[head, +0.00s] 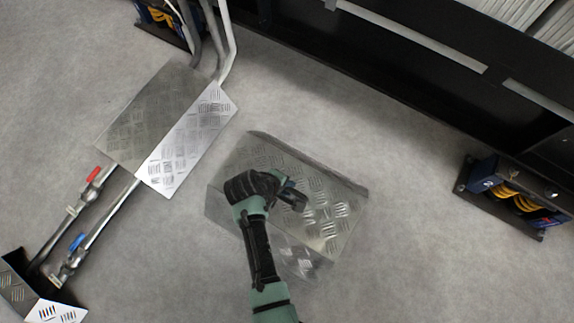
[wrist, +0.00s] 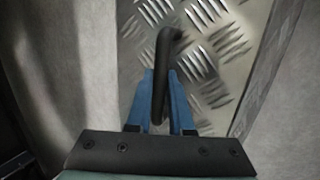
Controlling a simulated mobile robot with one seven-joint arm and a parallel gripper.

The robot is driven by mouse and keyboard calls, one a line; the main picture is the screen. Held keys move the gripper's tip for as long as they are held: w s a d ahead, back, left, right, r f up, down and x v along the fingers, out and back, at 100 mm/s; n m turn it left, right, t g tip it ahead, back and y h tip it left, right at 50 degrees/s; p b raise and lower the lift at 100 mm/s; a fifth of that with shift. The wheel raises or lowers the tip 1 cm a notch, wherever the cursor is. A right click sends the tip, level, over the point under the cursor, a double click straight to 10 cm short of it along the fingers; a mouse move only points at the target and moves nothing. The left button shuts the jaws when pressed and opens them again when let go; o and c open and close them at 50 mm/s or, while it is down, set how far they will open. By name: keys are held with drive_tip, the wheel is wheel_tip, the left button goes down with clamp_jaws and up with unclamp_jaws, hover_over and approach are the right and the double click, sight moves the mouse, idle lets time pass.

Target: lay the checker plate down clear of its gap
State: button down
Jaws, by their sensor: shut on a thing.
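The checker plate (head: 325,205) is a silver tread plate with bent edges, in the middle of the head view over open grey floor. My gripper (head: 290,192) is above it. In the wrist view, the blue fingers of my gripper (wrist: 160,100) are shut on the plate's black bar handle (wrist: 165,45), with the plate (wrist: 215,50) beneath. I cannot tell whether the plate rests on the floor or hangs just above it. My arm hides part of its left side.
Other checker plates (head: 188,138) cover pipes at the left, apart from the held plate. Pipes with a red-handled valve (head: 94,178) and a blue-handled valve (head: 74,246) run below them to more plates (head: 45,308). A black frame (head: 390,75) and a blue unit (head: 510,195) stand right.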

drive_tip(key=shift+w+f, duration=0.15)
drive_tip(key=shift+f, duration=0.4)
drive_tip(key=shift+f, duration=0.15)
drive_tip(key=c, duration=0.8)
unclamp_jaws()
drive_tip(key=shift+f, duration=0.1)
drive_tip(key=p+v, duration=0.7)
drive_tip(key=v, duration=0.5)
drive_tip(key=shift+p, duration=0.35)
